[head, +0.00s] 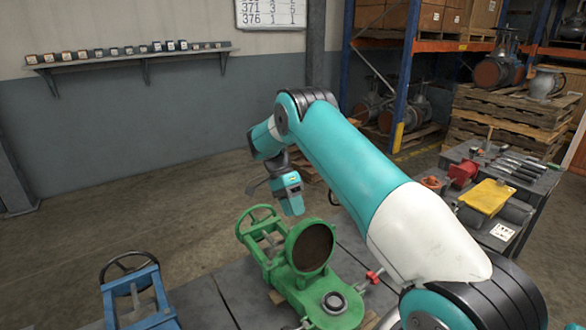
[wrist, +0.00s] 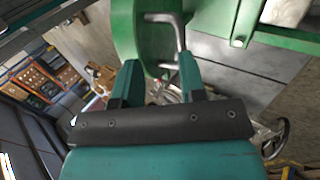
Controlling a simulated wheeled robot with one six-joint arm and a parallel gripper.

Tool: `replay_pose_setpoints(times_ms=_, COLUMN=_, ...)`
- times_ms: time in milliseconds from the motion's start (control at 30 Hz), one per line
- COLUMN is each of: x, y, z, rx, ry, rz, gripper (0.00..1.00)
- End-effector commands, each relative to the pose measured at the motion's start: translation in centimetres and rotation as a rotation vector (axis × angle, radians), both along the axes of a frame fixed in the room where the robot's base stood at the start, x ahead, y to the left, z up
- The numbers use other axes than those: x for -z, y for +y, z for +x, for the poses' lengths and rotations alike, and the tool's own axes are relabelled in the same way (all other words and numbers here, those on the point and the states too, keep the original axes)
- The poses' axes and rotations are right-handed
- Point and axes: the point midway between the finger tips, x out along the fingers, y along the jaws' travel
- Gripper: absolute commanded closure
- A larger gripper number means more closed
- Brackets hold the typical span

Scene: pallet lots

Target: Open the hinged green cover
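A green valve-like body (head: 300,285) lies on the grey bench top in the head view. A round green piece (head: 311,246) with a dark brown face stands tilted up on it; I cannot tell for sure whether this is the hinged cover. My gripper (wrist: 160,62) is open in the wrist view, its two teal fingers well apart. A grey bent metal handle (wrist: 178,32) reaches down between them, nearer the right fingertip. A curved green part (wrist: 125,32) lies just beyond the left finger. In the head view my gripper hangs above the green body, its fingertips not clear.
A green handwheel frame (head: 258,228) is at the body's far end and a red clamp (head: 373,277) at its right. A blue valve (head: 135,295) stands at left. A tool table (head: 470,222) with a yellow tray (head: 487,197) is at right. Floor at left is clear.

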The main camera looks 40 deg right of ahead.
Motion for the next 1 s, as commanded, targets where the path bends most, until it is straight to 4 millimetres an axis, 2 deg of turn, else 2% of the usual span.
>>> replay_pose_setpoints(times_ms=33, x=-2.4, y=0.0, z=0.1, rx=-0.001, ry=-0.003, rz=-0.001, gripper=0.62)
replay_pose_setpoints(times_ms=100, x=-4.2, y=0.1, z=0.1, rx=-0.001, ry=-0.001, rz=-0.001, gripper=0.62)
replay_pose_setpoints(times_ms=500, x=-11.4, y=0.1, z=0.0, rx=-0.003, ry=0.0, rz=0.001, gripper=0.62)
replay_pose_setpoints(times_ms=700, x=-13.5, y=0.1, z=0.0, rx=-0.003, ry=0.001, rz=0.001, gripper=0.62)
replay_pose_setpoints(times_ms=1000, x=-14.2, y=0.1, z=0.0, rx=-0.002, ry=0.001, rz=0.0, gripper=0.62)
